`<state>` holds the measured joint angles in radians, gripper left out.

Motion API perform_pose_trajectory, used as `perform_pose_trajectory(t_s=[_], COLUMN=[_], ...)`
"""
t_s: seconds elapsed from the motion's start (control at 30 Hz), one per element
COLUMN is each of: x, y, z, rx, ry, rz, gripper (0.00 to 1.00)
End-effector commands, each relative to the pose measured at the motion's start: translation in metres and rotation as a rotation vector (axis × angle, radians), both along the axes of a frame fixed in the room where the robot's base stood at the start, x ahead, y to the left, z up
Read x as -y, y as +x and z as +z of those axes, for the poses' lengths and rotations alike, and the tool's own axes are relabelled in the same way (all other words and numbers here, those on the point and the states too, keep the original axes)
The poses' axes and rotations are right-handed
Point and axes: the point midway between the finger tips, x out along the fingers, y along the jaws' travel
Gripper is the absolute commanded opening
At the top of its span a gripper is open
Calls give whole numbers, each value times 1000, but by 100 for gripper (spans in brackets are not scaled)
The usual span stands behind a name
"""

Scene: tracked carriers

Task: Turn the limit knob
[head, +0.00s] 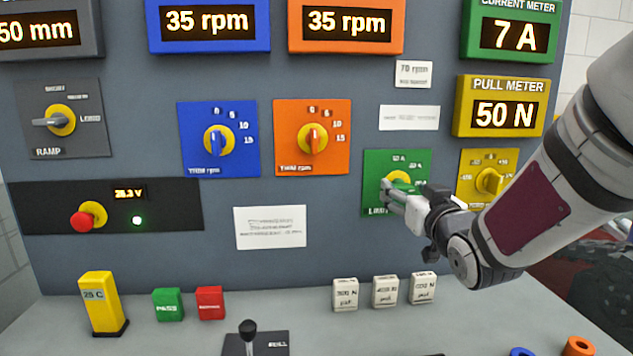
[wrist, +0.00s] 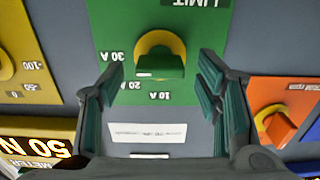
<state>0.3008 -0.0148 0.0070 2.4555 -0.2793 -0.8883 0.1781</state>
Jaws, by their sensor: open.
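The limit knob is green with a yellow collar on a green plate marked 10 A, 20 A and 30 A. In the wrist view, which is upside down, the knob (wrist: 162,64) sits mid-picture on the green plate (wrist: 200,22). A white mark on it lies nearest the 20 A label. My gripper (wrist: 162,72) is open, one finger on each side of the knob in the picture, with gaps visible. In the head view my gripper (head: 389,190) is in front of the green plate (head: 420,160) and hides most of the knob; the yellow collar (head: 399,176) shows above it.
A yellow knob plate (head: 489,177) is right of the green one, an orange one (head: 313,137) left. A current meter (head: 513,34) reads 7 A. White blocks (head: 385,291) stand on the ledge below. The panel area under the green plate is clear.

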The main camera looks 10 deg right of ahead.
Motion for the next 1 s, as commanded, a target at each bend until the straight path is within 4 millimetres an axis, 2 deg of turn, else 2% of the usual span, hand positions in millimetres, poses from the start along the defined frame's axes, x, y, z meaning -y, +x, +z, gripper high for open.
perform_pose_trajectory(t_s=[0.2, 0.5, 0.53, 0.73, 1.0], x=[1, 2, 2, 2, 2], y=[19, 21, 21, 21, 21], z=[0, 1, 1, 1, 1], rx=[1, 1, 1, 1, 1], ry=[1, 1, 1, 1, -12], rz=[0, 0, 0, 0, 0], gripper=[58, 58, 56, 11, 10])
